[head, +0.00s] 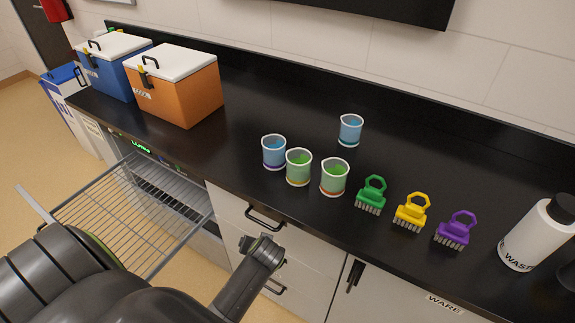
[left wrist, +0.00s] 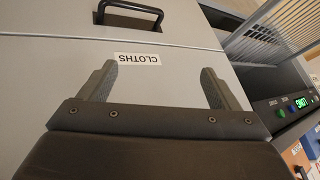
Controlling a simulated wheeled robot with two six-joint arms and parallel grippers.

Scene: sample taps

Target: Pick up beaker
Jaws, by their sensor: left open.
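Several beakers stand upright on the black counter in the head view. A blue-filled beaker with a purple base (head: 274,153) stands leftmost. Beside it are a green-filled beaker with a yellowish base (head: 299,168) and a green-filled one with an orange base (head: 334,178). Another blue-filled beaker (head: 350,131) stands farther back, apart from these. My left gripper (left wrist: 159,76) is open and empty in the left wrist view, in front of a grey drawer front labelled CLOTHS (left wrist: 60,45), away from the beakers. My right gripper is not in view.
Orange (head: 177,88) and blue (head: 112,66) coolers stand at left. A wire rack (head: 130,215) extends below the counter.

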